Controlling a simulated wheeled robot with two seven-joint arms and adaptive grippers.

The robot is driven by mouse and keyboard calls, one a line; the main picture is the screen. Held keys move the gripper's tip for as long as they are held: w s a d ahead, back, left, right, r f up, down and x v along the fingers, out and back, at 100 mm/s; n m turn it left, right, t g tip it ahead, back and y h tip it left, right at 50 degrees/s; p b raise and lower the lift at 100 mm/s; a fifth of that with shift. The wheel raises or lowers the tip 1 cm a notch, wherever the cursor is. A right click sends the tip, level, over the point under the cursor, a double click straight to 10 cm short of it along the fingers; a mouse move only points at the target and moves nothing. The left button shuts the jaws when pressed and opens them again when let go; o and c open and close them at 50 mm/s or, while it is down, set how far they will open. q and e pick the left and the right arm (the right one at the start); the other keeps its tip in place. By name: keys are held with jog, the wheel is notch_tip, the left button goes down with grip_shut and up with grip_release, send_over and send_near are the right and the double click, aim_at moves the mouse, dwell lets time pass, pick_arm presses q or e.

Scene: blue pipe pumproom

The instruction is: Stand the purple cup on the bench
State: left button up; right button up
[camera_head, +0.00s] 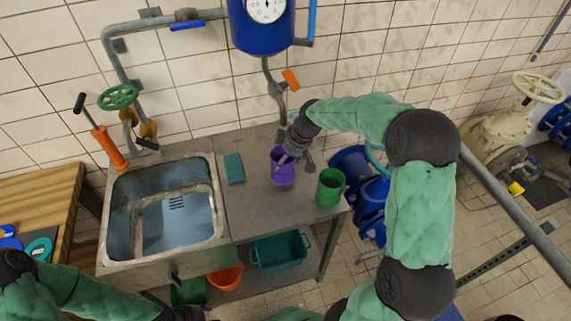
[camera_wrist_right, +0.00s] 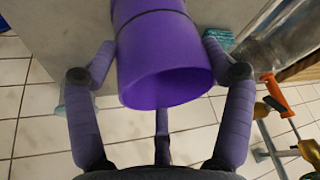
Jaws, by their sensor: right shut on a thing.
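The purple cup (camera_head: 283,172) is at the metal bench (camera_head: 255,205), right of the sink, and looks about upright in the head view. My right gripper (camera_head: 288,157) reaches down to it from the upper right and is shut on it. In the right wrist view the purple cup (camera_wrist_right: 165,60) sits between the two fingers of my right gripper (camera_wrist_right: 160,60), its open mouth towards the camera. I cannot tell whether its base touches the bench.
A green cup (camera_head: 330,188) stands near the bench's right edge. A teal sponge (camera_head: 234,168) lies between the sink (camera_head: 165,210) and the purple cup. A blue tank (camera_head: 262,30) with pipes hangs above. A teal crate (camera_head: 280,250) and an orange bowl (camera_head: 226,277) are below.

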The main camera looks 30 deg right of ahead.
jog(key=shift+w+d+f+b, duration=0.15)
jog(key=shift+f+b, duration=0.25)
jog(key=shift+f, duration=1.35)
jog(key=shift+f, duration=0.1)
jog(key=o, duration=1.4)
jog(key=p+v, duration=0.2)
jog(key=v, duration=1)
jog(key=shift+d, duration=0.1)
jog(key=shift+p, duration=0.3)
